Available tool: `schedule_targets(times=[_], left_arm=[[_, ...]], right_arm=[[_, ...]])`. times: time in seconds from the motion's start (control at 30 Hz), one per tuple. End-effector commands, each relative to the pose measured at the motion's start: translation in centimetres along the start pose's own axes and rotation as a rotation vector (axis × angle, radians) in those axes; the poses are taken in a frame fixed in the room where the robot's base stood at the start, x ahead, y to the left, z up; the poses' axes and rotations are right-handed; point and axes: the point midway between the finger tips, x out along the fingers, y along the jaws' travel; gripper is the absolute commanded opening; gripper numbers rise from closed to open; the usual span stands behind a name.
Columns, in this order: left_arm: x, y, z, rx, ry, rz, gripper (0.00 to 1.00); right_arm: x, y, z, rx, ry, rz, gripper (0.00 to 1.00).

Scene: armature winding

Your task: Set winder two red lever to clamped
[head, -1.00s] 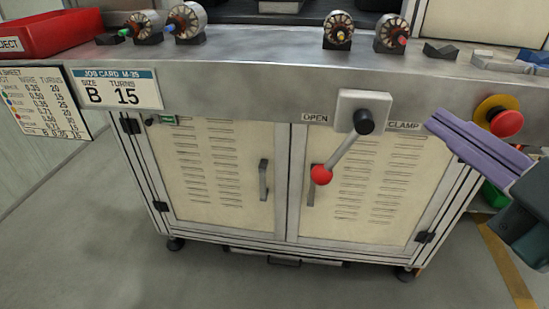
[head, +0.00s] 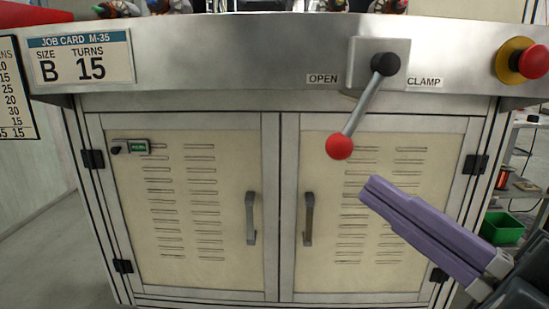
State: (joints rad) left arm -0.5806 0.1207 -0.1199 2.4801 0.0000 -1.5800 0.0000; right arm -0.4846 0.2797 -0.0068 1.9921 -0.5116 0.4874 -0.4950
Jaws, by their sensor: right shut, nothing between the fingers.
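The red-knobbed lever (head: 362,108) hangs from a black pivot on a square plate on the bench's front edge. Its arm slants down and to the left, toward the OPEN side, and ends in a red ball (head: 339,146). An OPEN label (head: 323,79) is left of the plate and a CLAMP label (head: 424,83) is right of it. My right gripper (head: 370,188), with purple fingers, is shut and empty, below and right of the red ball and apart from it in the picture. My left gripper is out of view.
A red emergency button (head: 532,62) on a yellow base sits right of the lever. A job card (head: 80,57) reads B 15. Cabinet doors with handles (head: 308,218) lie below. A green bin (head: 502,228) stands at the right.

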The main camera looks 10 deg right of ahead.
Motion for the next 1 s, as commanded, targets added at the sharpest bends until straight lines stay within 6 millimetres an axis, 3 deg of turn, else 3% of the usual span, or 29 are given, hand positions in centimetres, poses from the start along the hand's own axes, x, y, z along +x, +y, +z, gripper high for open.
schedule_targets(times=[0.27, 0.73, 0.83, 1.0], left_arm=[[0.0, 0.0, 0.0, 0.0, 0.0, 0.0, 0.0], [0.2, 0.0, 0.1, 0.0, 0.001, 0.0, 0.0], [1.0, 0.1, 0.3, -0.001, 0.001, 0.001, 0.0], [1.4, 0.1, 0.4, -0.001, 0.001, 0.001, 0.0]], right_arm=[[1.1, 0.0, 0.0, 0.001, 0.001, 0.002, 0.0], [10.4, 0.1, 0.0, -0.002, 0.001, 0.003, 0.0], [9.4, -0.3, 1.9, -0.004, -0.003, -0.003, 0.0], [8.8, -0.2, 3.4, 0.0, -0.003, -0.001, 0.0]])
